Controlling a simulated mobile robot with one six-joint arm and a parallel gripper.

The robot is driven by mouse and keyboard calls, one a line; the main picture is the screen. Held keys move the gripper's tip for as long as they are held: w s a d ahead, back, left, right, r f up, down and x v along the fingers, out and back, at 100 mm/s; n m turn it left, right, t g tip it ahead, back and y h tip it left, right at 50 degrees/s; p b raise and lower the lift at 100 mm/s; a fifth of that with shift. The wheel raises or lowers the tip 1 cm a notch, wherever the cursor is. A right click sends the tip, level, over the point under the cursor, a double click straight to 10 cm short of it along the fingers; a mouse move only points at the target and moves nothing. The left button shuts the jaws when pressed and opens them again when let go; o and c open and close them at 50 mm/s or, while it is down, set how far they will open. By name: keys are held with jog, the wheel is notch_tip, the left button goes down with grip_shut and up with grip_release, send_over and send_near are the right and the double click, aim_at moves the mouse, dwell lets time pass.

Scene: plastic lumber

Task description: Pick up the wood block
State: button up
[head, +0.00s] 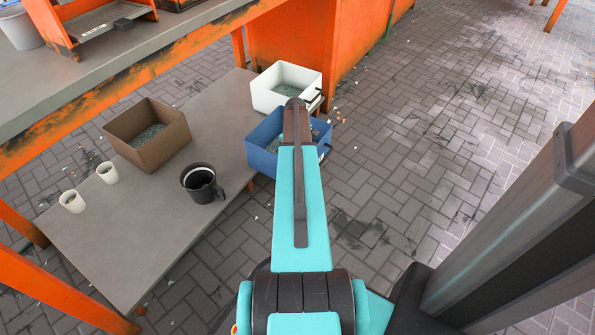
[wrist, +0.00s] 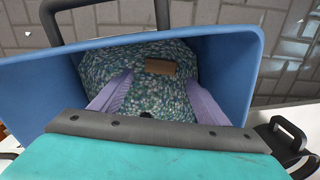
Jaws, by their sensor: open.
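The wood block (wrist: 161,67) is a small brown rectangular piece lying on green-grey granules inside a blue bin (wrist: 240,62). In the head view, the blue bin (head: 262,156) stands at the right edge of the low grey table, partly covered by my arm, and the block cannot be made out there. My gripper (wrist: 160,81) has two purple fingers, open and spread apart, pointing down into the bin. The block appears between and just beyond the fingertips, not held. The gap in depth between fingers and block is hard to tell.
A white bin (head: 285,82) stands behind the blue one, and a brown bin (head: 150,143) to its left. A black mug (head: 202,184) and two white cups (head: 72,202) stand on the low table (head: 130,240). An orange-framed workbench (head: 150,68) is above left.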

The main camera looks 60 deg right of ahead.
jog(key=shift+w+f+b, duration=0.15)
jog(key=shift+f+b, duration=1.4)
jog(key=shift+f, duration=1.1)
jog(key=c, duration=1.1)
jog(key=shift+r, duration=0.1)
jog(key=shift+r+p, duration=2.15)
jog(key=shift+r, duration=2.8)
